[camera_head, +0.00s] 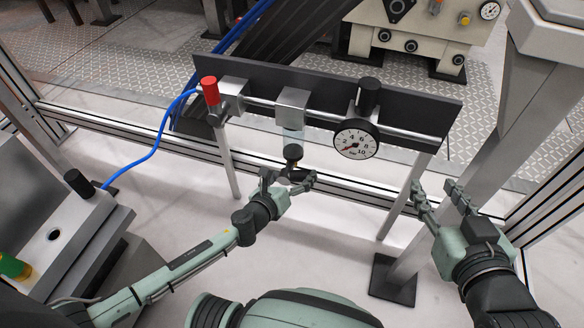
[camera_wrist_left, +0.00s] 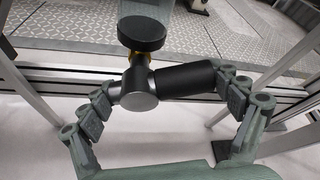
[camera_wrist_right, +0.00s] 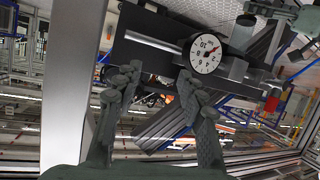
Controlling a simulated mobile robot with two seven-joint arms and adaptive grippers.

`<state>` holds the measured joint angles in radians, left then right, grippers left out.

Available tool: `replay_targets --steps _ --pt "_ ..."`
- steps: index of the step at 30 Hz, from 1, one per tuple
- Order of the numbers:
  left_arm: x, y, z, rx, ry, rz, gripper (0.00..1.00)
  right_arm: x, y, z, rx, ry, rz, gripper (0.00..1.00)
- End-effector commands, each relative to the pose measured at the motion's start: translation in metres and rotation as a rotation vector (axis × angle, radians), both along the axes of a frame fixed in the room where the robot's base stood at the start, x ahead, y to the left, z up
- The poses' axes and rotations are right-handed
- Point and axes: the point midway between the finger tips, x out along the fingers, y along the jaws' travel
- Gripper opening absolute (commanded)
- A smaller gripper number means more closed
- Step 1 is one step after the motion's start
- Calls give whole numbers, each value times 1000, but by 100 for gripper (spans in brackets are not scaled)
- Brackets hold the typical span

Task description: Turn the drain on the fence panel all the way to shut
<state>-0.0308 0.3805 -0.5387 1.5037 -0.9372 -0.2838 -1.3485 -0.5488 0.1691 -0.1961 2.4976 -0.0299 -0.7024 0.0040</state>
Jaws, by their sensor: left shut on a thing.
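The dark fence panel (camera_head: 400,95) carries a silver block (camera_head: 292,105) with a clear bowl (camera_head: 291,136) under it. The drain (camera_head: 293,153) hangs below the bowl. In the left wrist view the drain (camera_wrist_left: 139,92) shows a black round top, a brass neck, a silver body and a black cylindrical handle (camera_wrist_left: 186,78) pointing sideways to the right. My left gripper (camera_head: 288,178) is shut on the drain, with one finger at the silver end and one at the black handle's end. My right gripper (camera_head: 436,190) is open and empty, right of the panel; its fingers also show in the right wrist view (camera_wrist_right: 158,95).
A pressure gauge (camera_head: 356,139) and a red-capped valve (camera_head: 210,92) with a blue hose (camera_head: 157,143) flank the bowl. Panel legs (camera_head: 228,165) and a thick grey post (camera_head: 470,150) stand close to the arms. A grey machine (camera_head: 75,235) is at the left.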

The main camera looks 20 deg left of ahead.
Motion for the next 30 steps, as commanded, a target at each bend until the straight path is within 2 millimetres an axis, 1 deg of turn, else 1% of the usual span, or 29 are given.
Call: replay_targets --steps 1,3,6,9,12,18,21,25,30 --pt "1 -1 4 42 -3 -1 38 -6 -13 -12 -38 86 -24 40" --pt "1 -1 3 96 -4 1 38 -18 -31 -34 -84 203 -55 40" --pt "1 -2 0 172 -6 -1 38 -37 -55 -58 -140 354 -99 40" --pt "1 -2 -2 241 -10 -1 38 -59 -77 -76 -185 488 -138 40" --pt "1 -2 -3 297 -11 1 38 -79 -95 -88 -220 599 -174 40" --pt "1 -2 -6 380 -14 1 38 -111 -119 -101 -265 755 -226 40" --pt "1 -2 -7 405 -16 1 38 -122 -126 -103 -276 801 -242 40" --pt "1 -2 -8 423 -16 2 38 -130 -131 -105 -285 837 -253 40" --pt "1 -1 -9 432 -17 1 38 -132 -133 -106 -288 849 -258 40"
